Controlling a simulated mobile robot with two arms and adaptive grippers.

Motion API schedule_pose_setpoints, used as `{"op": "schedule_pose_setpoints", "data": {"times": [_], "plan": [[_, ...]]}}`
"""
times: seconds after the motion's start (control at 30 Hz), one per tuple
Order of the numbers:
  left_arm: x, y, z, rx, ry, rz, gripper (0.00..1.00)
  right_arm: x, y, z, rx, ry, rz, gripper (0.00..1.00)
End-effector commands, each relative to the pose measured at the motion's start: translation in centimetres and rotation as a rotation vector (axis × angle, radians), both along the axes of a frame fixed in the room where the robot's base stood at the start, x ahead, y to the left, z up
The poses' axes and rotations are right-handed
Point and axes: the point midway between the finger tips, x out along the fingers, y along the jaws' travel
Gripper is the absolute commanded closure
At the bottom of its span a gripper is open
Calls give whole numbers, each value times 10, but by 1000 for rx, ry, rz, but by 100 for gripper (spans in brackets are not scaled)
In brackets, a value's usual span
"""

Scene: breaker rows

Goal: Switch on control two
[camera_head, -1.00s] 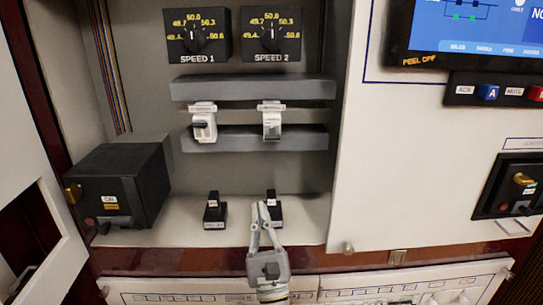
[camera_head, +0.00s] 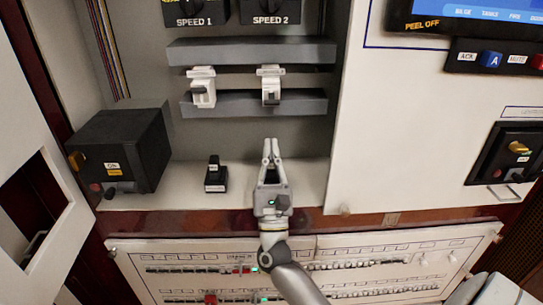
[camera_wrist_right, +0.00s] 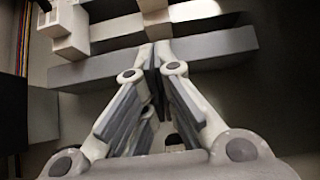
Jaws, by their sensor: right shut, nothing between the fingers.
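Two white breakers sit on a grey rail inside the cabinet: a left breaker (camera_head: 203,94) and a right breaker (camera_head: 271,91). Their labels are too small to read, so I cannot tell which is control two, nor their on or off state. My right gripper (camera_head: 271,146) is shut and empty, pointing up below the right breaker, apart from it in the head view. In the right wrist view its closed fingertips (camera_wrist_right: 158,48) are seen in front of a grey rail (camera_wrist_right: 100,65); whether they touch it is unclear. My left gripper is not in view.
A black switch (camera_head: 215,177) stands on the shelf; its neighbour is hidden behind my right gripper. A black box (camera_head: 120,150) is at left. SPEED 1 (camera_head: 194,10) and SPEED 2 (camera_head: 270,10) dials are above. A white button panel (camera_head: 330,255) is below.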

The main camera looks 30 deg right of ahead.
Motion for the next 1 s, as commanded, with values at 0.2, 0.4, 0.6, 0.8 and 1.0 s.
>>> {"op": "schedule_pose_setpoints", "data": {"times": [0.2, 0.4, 0.6, 0.8, 1.0], "plan": [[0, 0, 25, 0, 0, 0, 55, 29, -18, 41, 0, -2, -2, 100], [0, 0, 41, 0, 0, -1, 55, 17, -11, 61, 1, 1, 0, 100], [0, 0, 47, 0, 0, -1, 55, 12, -7, 69, -1, 2, -1, 100], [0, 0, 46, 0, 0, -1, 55, 11, -7, 69, -1, 2, -1, 100], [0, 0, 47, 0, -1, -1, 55, 11, -7, 69, -1, 2, -1, 100]]}}
